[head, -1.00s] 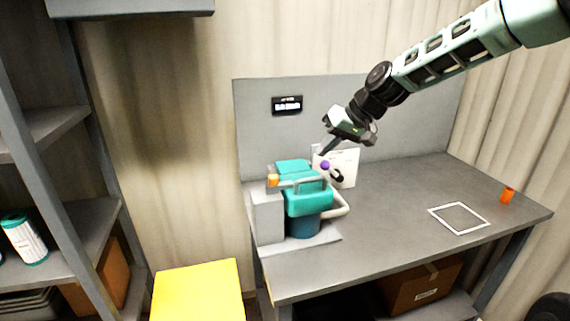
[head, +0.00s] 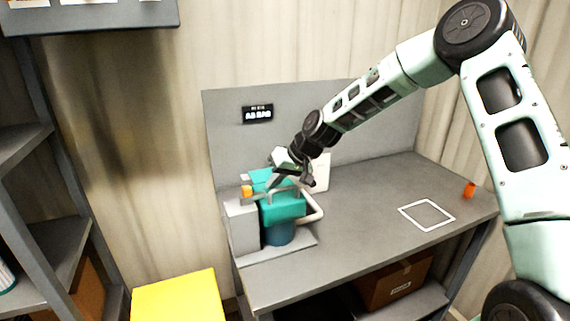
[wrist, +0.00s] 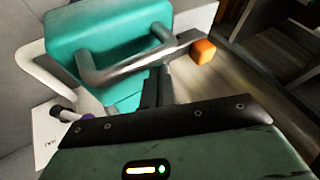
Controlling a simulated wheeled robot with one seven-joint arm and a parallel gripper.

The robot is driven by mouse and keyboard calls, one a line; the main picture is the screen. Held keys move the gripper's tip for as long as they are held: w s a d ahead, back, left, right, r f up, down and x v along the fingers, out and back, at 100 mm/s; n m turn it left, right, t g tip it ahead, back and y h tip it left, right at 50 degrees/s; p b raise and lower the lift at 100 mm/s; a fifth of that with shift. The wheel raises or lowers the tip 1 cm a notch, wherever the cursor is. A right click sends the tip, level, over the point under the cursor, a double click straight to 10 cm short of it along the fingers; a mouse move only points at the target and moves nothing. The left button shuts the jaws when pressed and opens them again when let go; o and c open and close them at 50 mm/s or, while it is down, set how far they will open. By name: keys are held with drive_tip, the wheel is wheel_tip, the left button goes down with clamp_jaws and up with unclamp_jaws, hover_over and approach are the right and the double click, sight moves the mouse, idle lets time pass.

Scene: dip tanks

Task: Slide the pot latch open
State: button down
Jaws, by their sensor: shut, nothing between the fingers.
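The teal pot (head: 282,211) stands at the left end of the bench, against a grey block (head: 242,224). A grey bar with an orange end knob (head: 247,191) runs along its upper front; I take this for the latch. In the wrist view, the orange knob (wrist: 203,51) is right of my fingers and the bar (wrist: 150,60) crosses just beyond them. My gripper (head: 273,184) is shut and empty, pointing down over the pot top close to the bar. The wrist view shows the fingers together (wrist: 158,85); whether they touch the bar I cannot tell.
A bent handle (wrist: 100,65) rises from the lid beside the bar. A pale tube (head: 315,212) curves out on the pot's right. A purple knob (wrist: 88,117) shows in the wrist view. The bench's right side is mostly clear, with a white square outline (head: 427,214) and orange piece (head: 469,190).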

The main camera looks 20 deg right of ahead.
sight(245, 188)
drive_tip(key=a, duration=0.1)
drive_tip(key=a+p, duration=0.1)
drive_tip(key=shift+s+a+r, duration=0.15)
drive_tip(key=shift+a+r, duration=0.15)
drive_tip(key=shift+a, duration=0.1)
drive_tip(key=shift+a+f, duration=0.2)
drive_tip(key=shift+a, duration=0.35)
drive_tip(key=a, duration=0.4)
drive_tip(key=shift+b, duration=0.4)
